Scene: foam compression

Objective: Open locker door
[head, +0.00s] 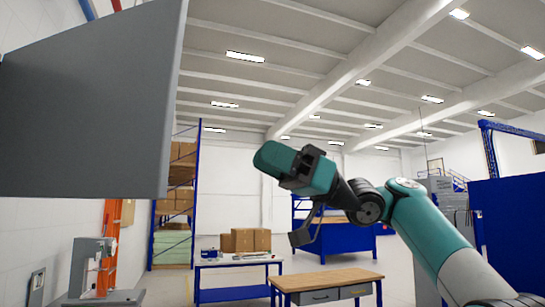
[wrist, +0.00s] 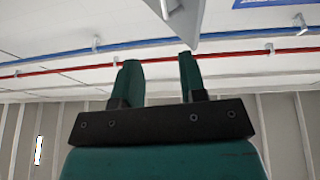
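A large plain grey box-like body (head: 90,110), apparently the locker, fills the upper left of the head view. Its lighter right edge runs top to bottom. No handle shows, and I cannot tell whether its door is open or shut. My gripper (head: 268,157) is to the right of it in the head view, apart from it, with its teal end pointing left. In the wrist view my gripper (wrist: 160,75) has its two teal fingers spread with nothing between them. A grey panel corner (wrist: 183,22) hangs at the top of that view, just above the fingertips.
A wooden-topped bench (head: 326,278) stands low in front. Behind it are a blue table (head: 232,293), cardboard boxes (head: 245,240) and a blue shelving rack (head: 193,210). A grey device (head: 92,262) stands at lower left. Red and blue pipes cross the wrist view.

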